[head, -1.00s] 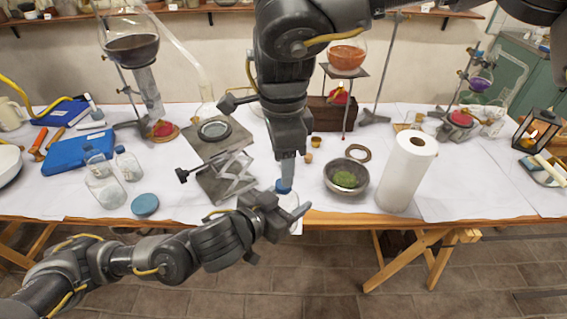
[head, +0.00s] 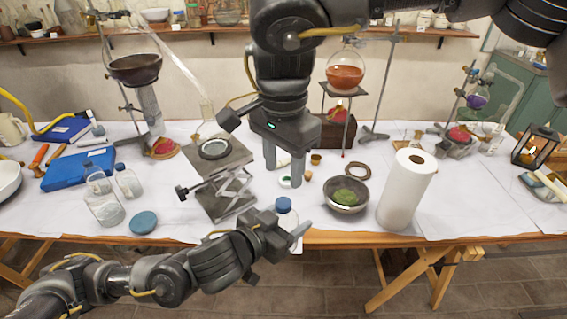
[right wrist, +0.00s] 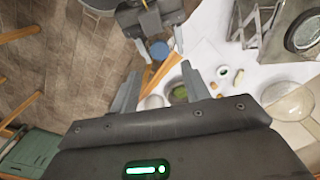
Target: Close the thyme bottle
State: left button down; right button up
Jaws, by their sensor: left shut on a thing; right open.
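My left gripper (head: 284,236) is shut on a small clear bottle (head: 287,217) at the table's front edge. A blue cap (head: 284,204) sits on top of the bottle; whether it is fully tightened cannot be told. In the right wrist view the blue cap (right wrist: 160,50) shows beyond my fingertips, beside my left gripper (right wrist: 150,18). My right gripper (head: 284,172) is open and empty above and behind the cap, apart from it. Its two spread fingers also frame the right wrist view (right wrist: 160,75). The bottle's label and contents are mostly hidden by my left fingers.
A lab jack (head: 225,195) stands left of the bottle. A bowl of green herb (head: 346,208) and a paper towel roll (head: 405,190) stand to the right. Small corks (head: 308,176) lie behind. Clear bottles (head: 103,205) and a blue lid (head: 143,222) are at left.

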aim_at(284, 202)
jog(key=shift+f, duration=0.1)
jog(key=shift+f, duration=3.9)
jog(key=c, duration=1)
jog(key=m, duration=0.6)
grip_shut()
jog(key=o, duration=1)
grip_release()
jog(key=shift+o, duration=0.2)
